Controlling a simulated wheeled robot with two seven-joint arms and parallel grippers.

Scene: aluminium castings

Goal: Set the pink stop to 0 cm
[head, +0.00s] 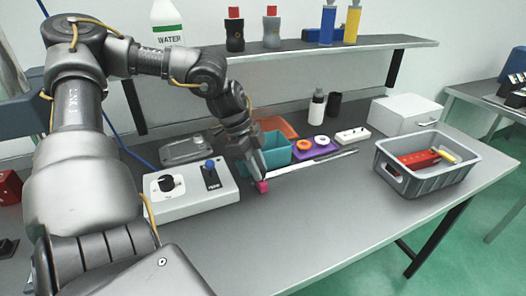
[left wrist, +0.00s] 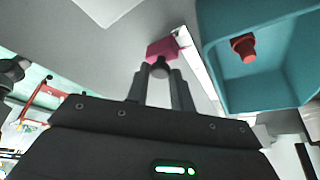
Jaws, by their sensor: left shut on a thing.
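The pink stop (head: 262,187) is a small block at the near left end of the long pale scale rail (head: 312,161) on the bench. My left gripper (head: 257,176) reaches down to it from the left arm. In the left wrist view, the fingers of my left gripper (left wrist: 159,78) are closed around a dark round knob in front of the pink stop (left wrist: 163,47). Part of the rail (left wrist: 193,62) shows beside the stop. The scale marks are too small to read. My right gripper is not in view.
A teal bin (head: 276,150) stands close behind the gripper; in the wrist view a red part (left wrist: 244,47) lies in it. A control box (head: 186,196) with a blue-topped lever is at left. A grey crate (head: 431,189) stands at right. The front bench is clear.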

